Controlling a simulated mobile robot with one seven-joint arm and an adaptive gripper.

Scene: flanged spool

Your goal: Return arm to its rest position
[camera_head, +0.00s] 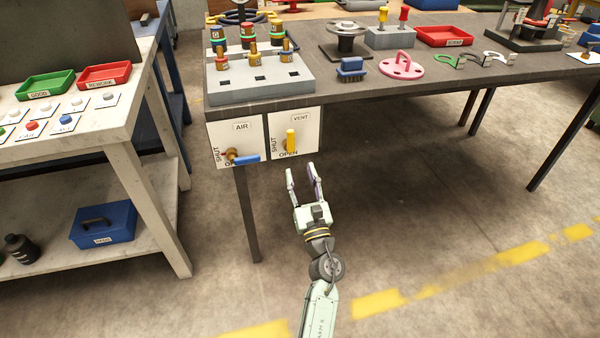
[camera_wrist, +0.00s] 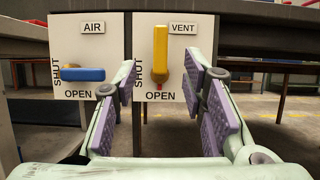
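My gripper (camera_head: 304,183) is open and empty in front of the two valve panels under the dark bench's front edge. In the wrist view its two purple-padded fingers (camera_wrist: 163,105) stand well apart, with nothing between the pads. The AIR panel (camera_head: 224,138) has a blue lever (camera_head: 245,160) lying horizontal; it also shows in the wrist view (camera_wrist: 83,74). The VENT panel (camera_head: 312,130) has a yellow lever (camera_head: 291,139) standing upright; in the wrist view it (camera_wrist: 160,52) shows beyond the fingers, apart from them.
The dark bench (camera_head: 365,84) carries a grey block with several fittings (camera_head: 258,78), a flanged spool (camera_head: 347,36), a blue brush (camera_head: 351,70) and a pink flange (camera_head: 402,66). A pale workbench (camera_head: 150,165) stands at the left. Floor right of my arm is clear.

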